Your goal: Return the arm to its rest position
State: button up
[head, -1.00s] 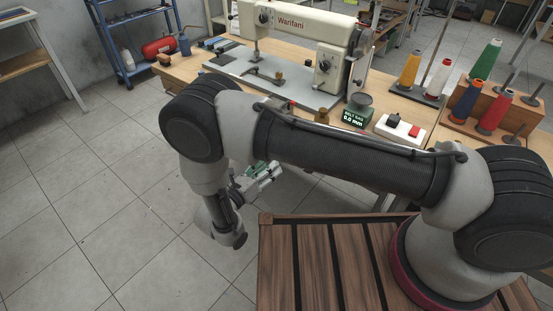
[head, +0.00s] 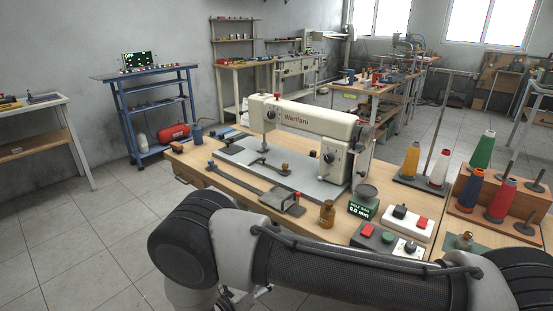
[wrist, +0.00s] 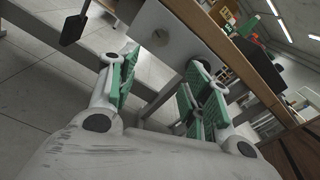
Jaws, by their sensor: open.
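My gripper (wrist: 160,95) shows in the wrist view with its green-padded fingers spread apart and nothing between them. Beyond the fingers are a grey metal plate and the side of the wooden workbench (wrist: 240,55). In the head view my arm lies folded across the bottom of the picture, in front of the bench. The gripper is almost wholly hidden there behind my arm, with only a small bit showing below it.
The workbench (head: 335,228) carries a white sewing machine (head: 315,122), a small bottle (head: 327,214), a green display box (head: 364,203), a switch box (head: 409,221) and thread cones (head: 482,150). A blue shelf (head: 156,112) stands back left. Tiled floor (head: 70,240) is clear at left.

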jog(key=s+d+f+m+g+h, duration=0.1)
jog(key=s+d+m+g, duration=0.15)
jog(key=d, duration=0.35)
jog(key=s+d+r+m+g+y, duration=0.1)
jog(key=d+r+m+g+y, duration=0.1)
jog(key=d+r+m+g, duration=0.5)
jog(key=s+d+r+m+g+y, duration=0.15)
jog(key=d+r+m, duration=0.35)
jog(key=r, duration=0.6)
jog(key=s+d+r+m+g+y, duration=0.1)
jog(key=d+r+m+g+y, duration=0.2)
jog(key=d+r+m+g, duration=0.35)
jog(key=s+d+r+m+t+y, duration=0.3)
jog(key=s+d+r+m+t, duration=0.1)
jog(key=d+r, duration=0.4)
jog(key=s+d+r+m+t+y, duration=0.3)
jog(key=s+d+r+m+t, duration=0.1)
jog(key=d+r+m, duration=0.3)
notch_tip(320, 180, up, 5)
jog(key=shift+s+d+f, duration=0.1)
jog(key=shift+s+d, duration=0.05)
jog(key=shift+d, duration=0.8)
